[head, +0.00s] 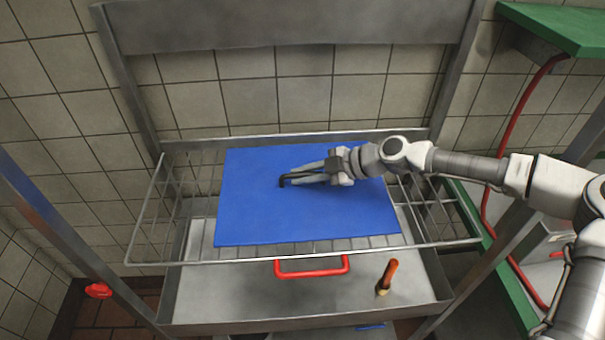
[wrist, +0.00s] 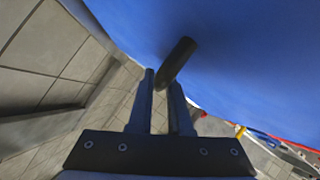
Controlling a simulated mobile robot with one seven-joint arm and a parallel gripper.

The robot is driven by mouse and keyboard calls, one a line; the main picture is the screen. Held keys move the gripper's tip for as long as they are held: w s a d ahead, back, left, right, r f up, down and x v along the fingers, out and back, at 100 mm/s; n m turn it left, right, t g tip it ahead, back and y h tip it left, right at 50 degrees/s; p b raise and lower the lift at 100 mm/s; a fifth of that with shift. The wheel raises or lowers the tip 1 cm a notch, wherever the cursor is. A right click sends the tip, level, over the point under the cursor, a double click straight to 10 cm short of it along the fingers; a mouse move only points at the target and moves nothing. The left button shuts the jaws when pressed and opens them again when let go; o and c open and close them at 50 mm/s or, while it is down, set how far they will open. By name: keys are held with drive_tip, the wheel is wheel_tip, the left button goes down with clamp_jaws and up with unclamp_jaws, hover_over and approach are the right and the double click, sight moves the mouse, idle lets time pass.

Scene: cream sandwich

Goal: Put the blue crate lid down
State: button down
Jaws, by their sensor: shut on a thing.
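The blue crate lid (head: 300,220) is a flat blue panel over the wire rack (head: 150,215) in the head view. It covers much of the rack's middle, and its front edge lies near the rack's front rail. I cannot tell whether it touches the wires. My gripper (head: 290,181) is above the lid, shut on its dark handle near the middle. In the wrist view, my gripper's fingers (wrist: 163,88) close around the dark handle (wrist: 178,60), with the blue lid (wrist: 240,60) filling the upper right. Part of the lid's right side is hidden under my arm.
Metal posts frame both sides. A green shelf (head: 565,25) and red hose (head: 520,100) are at the right. A tiled wall (head: 250,100) stands behind.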

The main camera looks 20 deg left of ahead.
drive_tip(key=shift+f, duration=0.15)
drive_tip(key=c, duration=0.8)
unclamp_jaws()
drive_tip(key=shift+c, duration=0.2)
drive_tip(key=shift+d+r, duration=0.1)
drive_tip(key=shift+r, duration=0.15)
drive_tip(key=b+v, duration=0.1)
drive_tip(key=v, duration=1)
drive_tip(key=shift+w+d+r+b, duration=0.1)
drive_tip(key=shift+d+b, duration=0.3)
